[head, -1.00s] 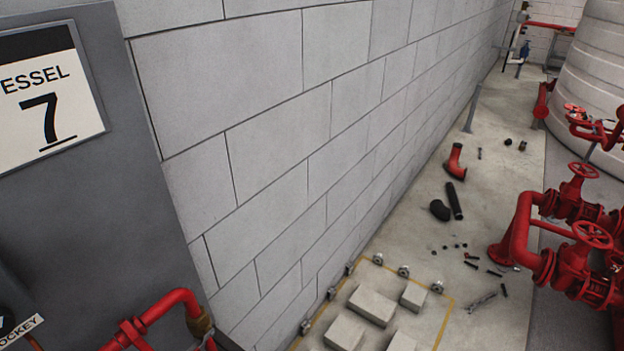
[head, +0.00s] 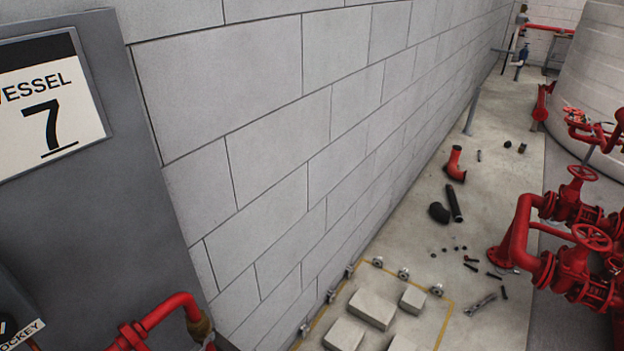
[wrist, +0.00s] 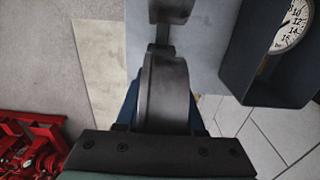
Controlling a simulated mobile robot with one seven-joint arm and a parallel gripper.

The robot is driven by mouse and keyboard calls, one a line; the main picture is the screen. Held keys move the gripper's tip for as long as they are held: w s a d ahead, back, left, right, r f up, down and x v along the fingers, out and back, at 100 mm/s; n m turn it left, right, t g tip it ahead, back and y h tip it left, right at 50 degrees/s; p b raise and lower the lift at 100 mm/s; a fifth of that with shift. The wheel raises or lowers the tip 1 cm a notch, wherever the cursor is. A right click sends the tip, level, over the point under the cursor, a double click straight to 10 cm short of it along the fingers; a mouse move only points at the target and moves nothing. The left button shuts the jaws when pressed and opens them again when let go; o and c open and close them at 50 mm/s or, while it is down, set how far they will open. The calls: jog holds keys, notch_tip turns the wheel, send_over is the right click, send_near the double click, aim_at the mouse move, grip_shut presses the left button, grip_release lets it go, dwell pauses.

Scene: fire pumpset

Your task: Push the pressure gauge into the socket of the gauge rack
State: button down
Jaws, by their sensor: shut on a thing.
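In the wrist view the pressure gauge (wrist: 166,90) shows edge-on as a dark round-bodied case. My gripper (wrist: 164,118) is shut on it; blue parts show at both sides of the case. A narrow neck runs from the case toward the top of the picture and meets a wider dark block (wrist: 170,10). I cannot tell whether the neck sits inside that block or only in front of it. The gauge's dial face is hidden. The head view shows neither my gripper nor the held gauge.
A dark housing (wrist: 268,88) with another white dial (wrist: 290,25) is close at the right in the wrist view. Red pipework (wrist: 35,150) lies lower left. In the head view, a grey cabinet (head: 100,210) stands left, red valves (head: 575,255) right, and loose fittings lie on the floor.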

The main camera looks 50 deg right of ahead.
jog(key=shift+f+b, duration=1.2)
jog(key=shift+f, duration=0.35)
jog(key=shift+c, duration=2.2)
grip_release()
notch_tip(320, 180, up, 13)
jog(key=shift+r, duration=0.1)
jog(key=shift+w, duration=0.1)
